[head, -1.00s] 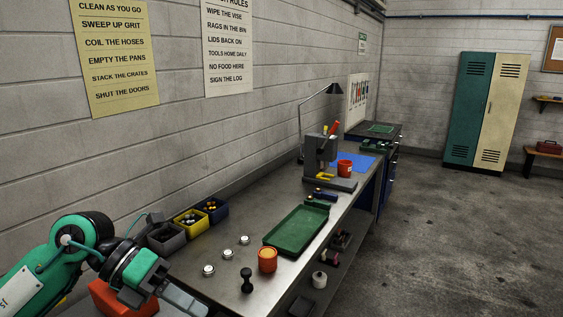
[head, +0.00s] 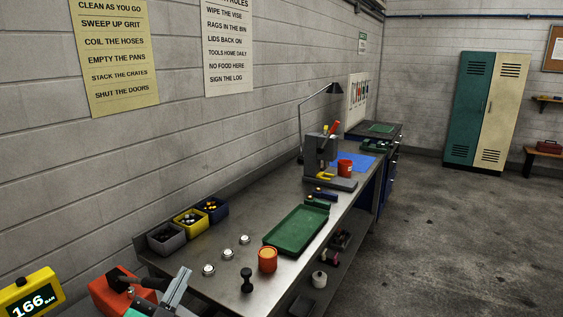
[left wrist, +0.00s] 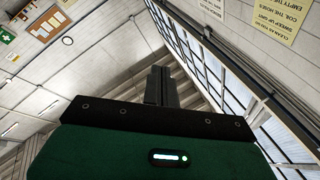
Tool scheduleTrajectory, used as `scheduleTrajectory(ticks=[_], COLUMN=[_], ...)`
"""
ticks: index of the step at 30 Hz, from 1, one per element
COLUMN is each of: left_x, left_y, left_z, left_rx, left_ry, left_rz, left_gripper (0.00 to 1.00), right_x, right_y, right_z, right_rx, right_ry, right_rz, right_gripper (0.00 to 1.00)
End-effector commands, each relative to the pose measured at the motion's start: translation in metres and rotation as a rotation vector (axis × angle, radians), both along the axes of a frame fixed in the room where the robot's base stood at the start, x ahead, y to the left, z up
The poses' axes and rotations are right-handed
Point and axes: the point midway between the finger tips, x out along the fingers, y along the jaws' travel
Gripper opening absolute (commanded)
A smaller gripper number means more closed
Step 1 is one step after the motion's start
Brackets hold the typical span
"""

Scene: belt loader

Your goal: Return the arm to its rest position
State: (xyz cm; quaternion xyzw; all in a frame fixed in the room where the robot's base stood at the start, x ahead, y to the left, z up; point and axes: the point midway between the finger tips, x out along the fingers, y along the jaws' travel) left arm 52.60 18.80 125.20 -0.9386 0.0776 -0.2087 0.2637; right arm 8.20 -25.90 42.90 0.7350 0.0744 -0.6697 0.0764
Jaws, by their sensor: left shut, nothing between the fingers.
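My left gripper (head: 178,287) is at the bottom left of the head view, off the near end of the metal workbench (head: 222,274). Its grey fingers are together, with nothing between them. In the left wrist view the shut fingers (left wrist: 160,87) stand out beyond the green gripper body, against the wall and ceiling, touching nothing. My right gripper is not in either view.
On the bench are a green tray (head: 296,230), an orange can (head: 267,260), a black knob-like tool (head: 246,281), small round discs and several parts bins (head: 190,222). A red box (head: 108,291) and a yellow gauge reading 166 (head: 34,297) are near my gripper. Floor at right is clear.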

Motion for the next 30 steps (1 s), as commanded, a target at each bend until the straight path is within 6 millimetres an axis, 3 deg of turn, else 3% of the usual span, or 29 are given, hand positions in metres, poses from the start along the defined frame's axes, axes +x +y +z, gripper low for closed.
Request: scheduleTrajectory(ticks=[1, 5, 8, 12, 18, 26, 30], left_x=[-0.002, -0.017, -0.043, -0.095, -0.169, -0.254, -0.238], left_y=[0.01, 0.033, 0.045, 0.052, 0.05, 0.041, 0.04], left_z=[-0.027, -0.098, -0.155, -0.224, -0.282, -0.317, -0.363], left_rx=[-0.041, -0.124, -0.168, -0.205, -0.222, -0.221, -0.214], left_ry=[0.113, 0.411, 0.654, 0.981, 1.33, 1.674, 1.673], left_rz=[0.052, 0.178, 0.258, 0.339, 0.389, 0.4, 0.403], left_gripper=[0.0, 0.0, 0.0, 0.0, 0.0, 0.0, 0.0], right_x=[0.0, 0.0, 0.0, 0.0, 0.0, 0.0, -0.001], right_y=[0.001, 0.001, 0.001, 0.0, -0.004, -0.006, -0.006], right_z=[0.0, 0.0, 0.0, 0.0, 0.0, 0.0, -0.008], right_rx=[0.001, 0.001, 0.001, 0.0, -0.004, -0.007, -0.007], right_ry=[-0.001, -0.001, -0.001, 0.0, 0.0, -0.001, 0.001], right_rz=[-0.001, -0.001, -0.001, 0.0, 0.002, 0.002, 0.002], right_gripper=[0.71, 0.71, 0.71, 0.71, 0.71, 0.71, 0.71])
